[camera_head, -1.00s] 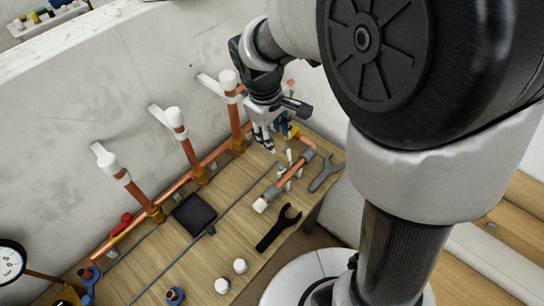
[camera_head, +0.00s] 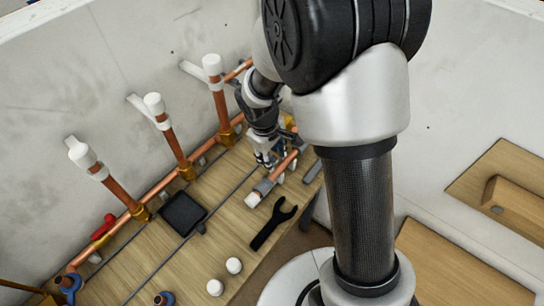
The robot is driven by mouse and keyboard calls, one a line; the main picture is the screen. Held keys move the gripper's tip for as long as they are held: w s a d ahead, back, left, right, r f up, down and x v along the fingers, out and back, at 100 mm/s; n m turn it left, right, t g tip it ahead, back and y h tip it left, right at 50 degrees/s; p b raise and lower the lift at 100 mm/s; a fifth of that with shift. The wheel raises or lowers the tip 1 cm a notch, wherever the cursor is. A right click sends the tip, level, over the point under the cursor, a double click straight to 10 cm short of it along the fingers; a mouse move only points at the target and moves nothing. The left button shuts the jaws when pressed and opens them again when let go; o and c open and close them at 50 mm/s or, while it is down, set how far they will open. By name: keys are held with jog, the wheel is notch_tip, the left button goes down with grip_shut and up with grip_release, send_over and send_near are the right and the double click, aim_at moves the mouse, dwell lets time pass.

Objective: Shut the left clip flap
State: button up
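A short copper pipe (camera_head: 284,164) with grey sleeves and a white end cap (camera_head: 252,199) lies near the bench's right edge. Small pale clip parts (camera_head: 280,178) show beside it, too small to tell whether a flap is up or down. I cannot make out the left clip flap; my gripper covers part of that area. My gripper (camera_head: 266,162) points down at the pipe's left side, close to it. Whether it touches anything is unclear. Its fingers are too small to judge their gap, and I see nothing held.
Three upright copper pipes with white tops, such as the near one (camera_head: 117,190), rise along the wall. A black tray (camera_head: 183,213), a dark open-ended wrench (camera_head: 272,224) and two white caps (camera_head: 234,265) lie on the wooden bench (camera_head: 215,235).

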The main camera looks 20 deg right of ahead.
jog(key=shift+c, duration=0.3)
grip_shut()
dwell(0.3)
